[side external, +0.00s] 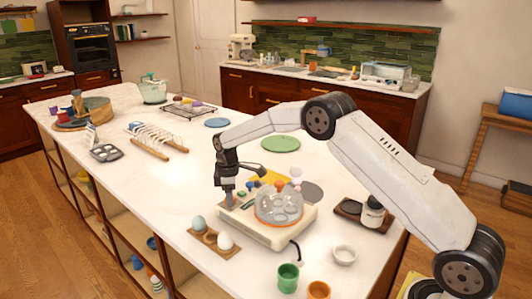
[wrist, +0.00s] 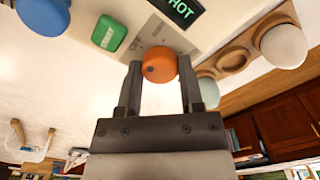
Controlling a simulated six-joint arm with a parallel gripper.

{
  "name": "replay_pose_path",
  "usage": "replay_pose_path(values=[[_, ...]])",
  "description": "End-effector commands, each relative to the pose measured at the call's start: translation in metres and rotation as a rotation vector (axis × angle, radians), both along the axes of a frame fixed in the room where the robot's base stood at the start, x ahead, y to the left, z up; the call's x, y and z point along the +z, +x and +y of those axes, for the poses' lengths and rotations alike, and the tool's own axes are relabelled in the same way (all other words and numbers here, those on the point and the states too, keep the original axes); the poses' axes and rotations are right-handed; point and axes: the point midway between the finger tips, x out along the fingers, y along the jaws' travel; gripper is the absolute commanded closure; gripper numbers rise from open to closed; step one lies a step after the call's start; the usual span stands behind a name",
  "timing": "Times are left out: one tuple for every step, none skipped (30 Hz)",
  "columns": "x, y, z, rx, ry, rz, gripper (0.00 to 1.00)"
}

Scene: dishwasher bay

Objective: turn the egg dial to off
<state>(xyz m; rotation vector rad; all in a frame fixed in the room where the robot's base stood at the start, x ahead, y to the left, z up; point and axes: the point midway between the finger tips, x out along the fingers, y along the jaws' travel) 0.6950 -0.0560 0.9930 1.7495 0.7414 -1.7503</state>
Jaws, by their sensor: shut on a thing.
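The egg cooker (side external: 272,237) is a cream box with a clear dome lid (side external: 279,207) on the near part of the counter. In the wrist view, an orange round dial (wrist: 159,65) with a small dark dot sits on its panel. My gripper (wrist: 160,75) is shut on the dial, one finger on each side of it. In the side view, my gripper (side external: 227,203) points down at the left end of the cooker and hides the dial there. Printed marks beside the dial are partly covered and too small to read surely.
In the wrist view, a green button (wrist: 107,33), a blue knob (wrist: 43,15) and a dark display (wrist: 178,10) reading HOT lie near the dial. A wooden egg holder (side external: 211,239) with two eggs stands close by. Green (side external: 288,279) and orange (side external: 318,290) cups stand at the front.

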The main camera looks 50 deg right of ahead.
Motion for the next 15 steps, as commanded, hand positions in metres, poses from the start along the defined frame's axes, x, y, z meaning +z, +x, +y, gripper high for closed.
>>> replay_pose_path(values=[[0.0012,0.0006,0.0000,0.002,-0.001,-0.002,1.00],[0.0012,0.0006,0.0000,0.002,-0.001,-0.002,1.00],[0.0012,0.0006,-0.0001,0.002,-0.001,-0.002,1.00],[0.0012,0.0006,0.0000,0.002,-0.001,-0.002,0.49],[0.0013,0.0006,-0.0001,0.002,-0.001,-0.003,0.40],[0.0012,0.0006,0.0000,0.001,-0.001,-0.002,0.27],[0.0011,0.0006,0.0000,0.001,-0.001,-0.002,0.18],[0.0010,0.0005,-0.0001,0.001,-0.001,-0.002,0.17],[0.0009,0.0004,0.0000,0.001,-0.001,-0.002,0.17],[0.0008,0.0004,0.0000,0.001,-0.001,-0.002,0.17],[0.0007,0.0004,0.0001,0.001,-0.001,-0.001,0.17],[0.0006,0.0004,0.0001,0.000,-0.001,-0.001,0.17],[0.0005,0.0003,0.0000,0.000,-0.001,-0.001,0.17],[0.0004,0.0002,0.0001,0.000,-0.001,-0.001,0.17],[0.0004,0.0002,0.0001,0.000,-0.001,-0.001,0.17]])
